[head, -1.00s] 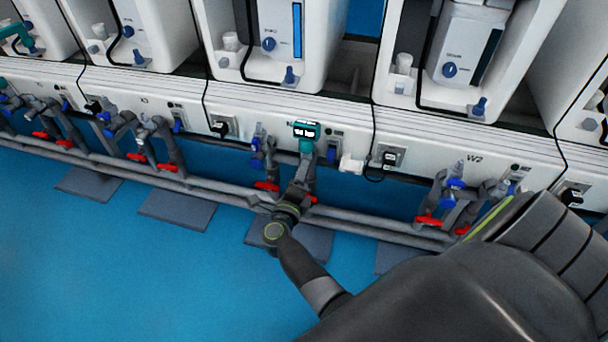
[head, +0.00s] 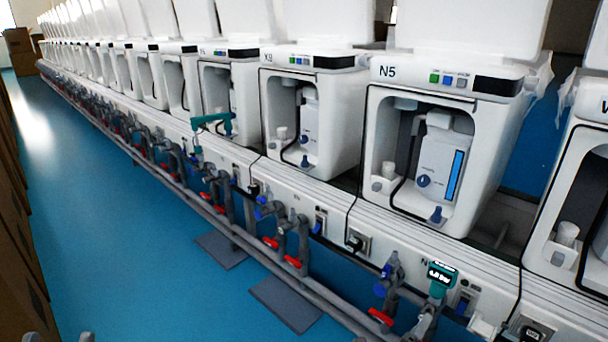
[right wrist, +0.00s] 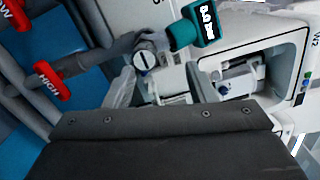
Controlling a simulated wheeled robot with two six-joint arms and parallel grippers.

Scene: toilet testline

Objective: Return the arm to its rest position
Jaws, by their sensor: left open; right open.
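My right gripper (head: 424,322) is at the lower edge of the head view, just below a teal digital gauge (head: 441,276) on the pipework. It is open, and its fingers are small and partly cut off. I cannot tell whether they touch the fitting. In the right wrist view, the same gauge (right wrist: 205,22) and its round grey fitting (right wrist: 147,60) are close ahead, and a dark plate of my arm fills the lower part. My left gripper (head: 61,338) shows only two grey fingertips, apart and empty, at the bottom left over the floor.
A row of white test stations, one marked N5 (head: 425,160), runs along the right. Grey pipes (head: 300,285) with red-handled valves (head: 292,262) run in front. Another teal gauge (head: 212,119) sits farther along. Brown boxes (head: 15,215) line the left.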

